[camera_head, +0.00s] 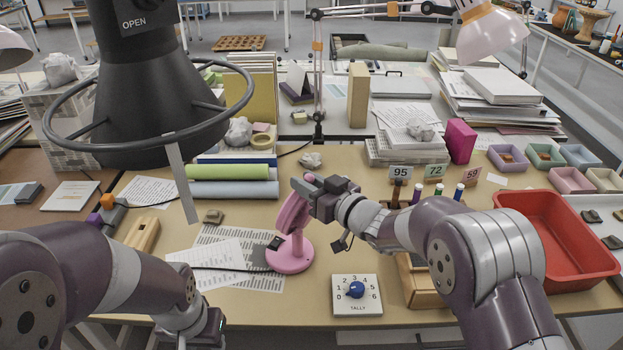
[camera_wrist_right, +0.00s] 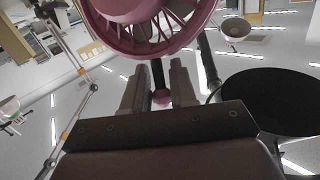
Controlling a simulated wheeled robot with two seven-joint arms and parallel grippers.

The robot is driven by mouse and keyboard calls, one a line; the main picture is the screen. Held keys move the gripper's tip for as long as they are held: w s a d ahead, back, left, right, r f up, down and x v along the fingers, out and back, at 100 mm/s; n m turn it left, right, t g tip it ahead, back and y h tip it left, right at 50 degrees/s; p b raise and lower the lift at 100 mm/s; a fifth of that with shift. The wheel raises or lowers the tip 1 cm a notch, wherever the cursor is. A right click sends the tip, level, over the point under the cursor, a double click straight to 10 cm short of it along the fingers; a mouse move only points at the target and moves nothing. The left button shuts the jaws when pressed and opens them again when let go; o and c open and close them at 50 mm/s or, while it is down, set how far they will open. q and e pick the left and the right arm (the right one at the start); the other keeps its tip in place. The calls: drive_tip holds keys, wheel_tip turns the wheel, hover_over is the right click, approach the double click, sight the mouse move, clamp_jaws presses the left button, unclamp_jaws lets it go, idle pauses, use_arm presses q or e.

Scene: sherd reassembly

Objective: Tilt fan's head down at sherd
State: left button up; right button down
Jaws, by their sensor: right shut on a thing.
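A pink desk fan (camera_head: 290,253) stands on the table left of the dial box. Its round head (camera_head: 292,214) is seen nearly edge-on and faces left. My right gripper (camera_head: 308,186) is at the top of the head, its fingers shut on a part of the fan. In the right wrist view, the fan's pink cage (camera_wrist_right: 150,35) fills the top, and a small pink piece (camera_wrist_right: 162,98) shows between the two fingers. A small brownish sherd (camera_head: 213,216) lies on the table left of the fan.
Printed sheets (camera_head: 210,256) lie left of the fan base. A red tray (camera_head: 560,240) is at right. A large black hood (camera_head: 150,95) hangs at upper left.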

drive_tip(key=w+a+n+g+h+p, duration=0.1)
drive_tip(key=w+a+g+h+p, duration=0.2)
drive_tip(key=p, duration=1)
drive_tip(key=shift+w+a+f+g+h, duration=0.2)
drive_tip(key=shift+w+a+g+h, duration=0.3)
drive_tip(key=shift+a, duration=1.1)
drive_tip(key=shift+s, duration=0.2)
drive_tip(key=c, duration=1.2)
unclamp_jaws()
drive_tip(key=v, duration=1.2)
drive_tip(key=shift+s, duration=0.35)
drive_tip(key=shift+r, duration=0.1)
